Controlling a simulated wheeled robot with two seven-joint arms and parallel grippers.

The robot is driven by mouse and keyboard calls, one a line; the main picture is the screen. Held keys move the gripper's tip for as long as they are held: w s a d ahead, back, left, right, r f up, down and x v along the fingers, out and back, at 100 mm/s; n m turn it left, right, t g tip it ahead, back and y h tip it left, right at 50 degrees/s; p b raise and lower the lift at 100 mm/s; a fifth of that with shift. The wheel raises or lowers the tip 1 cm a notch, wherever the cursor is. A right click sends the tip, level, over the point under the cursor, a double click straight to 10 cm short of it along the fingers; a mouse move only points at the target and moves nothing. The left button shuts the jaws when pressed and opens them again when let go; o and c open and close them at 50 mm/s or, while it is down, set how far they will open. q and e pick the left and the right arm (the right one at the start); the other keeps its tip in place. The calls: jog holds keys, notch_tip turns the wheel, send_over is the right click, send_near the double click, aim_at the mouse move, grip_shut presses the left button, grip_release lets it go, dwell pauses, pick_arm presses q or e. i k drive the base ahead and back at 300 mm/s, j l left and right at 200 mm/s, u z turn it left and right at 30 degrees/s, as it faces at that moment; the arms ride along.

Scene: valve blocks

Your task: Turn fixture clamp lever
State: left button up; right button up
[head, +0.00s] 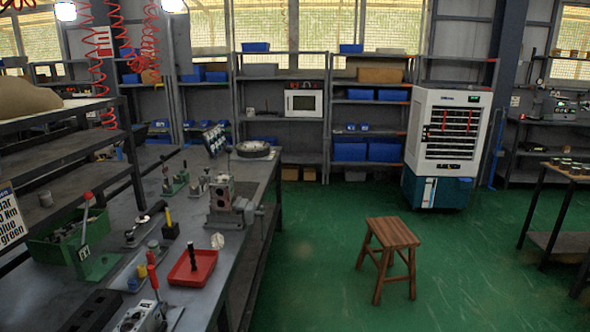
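A metal fixture (140,318) sits at the near edge of the view on the workbench, cut off by the bottom edge. A lever with a red grip (152,270) stands nearly upright on it. A second lever with a red knob (87,197) rises from a green base (97,267) at the left. A grey metal block fixture (226,203) stands farther along, near the bench's right edge. I cannot tell for certain which of these is the clamp lever the task names. Neither of my grippers is in view.
The workbench (235,262) also holds a red tray (193,267) with a dark tool, a green bin (62,240) and several small parts. A wooden stool (390,235) stands on the open green floor right of the bench. A white cooler (447,130) stands at the back.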

aim_at(152, 273)
jog(key=u, duration=0.9)
jog(key=i+l+u, duration=0.2)
jog(key=u, duration=0.25)
jog(key=i+l+u, duration=0.15)
jog(key=u, duration=0.35)
jog(key=i+l+u, duration=0.1)
jog(key=l+u, duration=0.65)
jog(key=u, duration=0.15)
jog(key=l+u, duration=0.5)
jog(key=i+j, duration=0.05)
jog(key=j, duration=0.05)
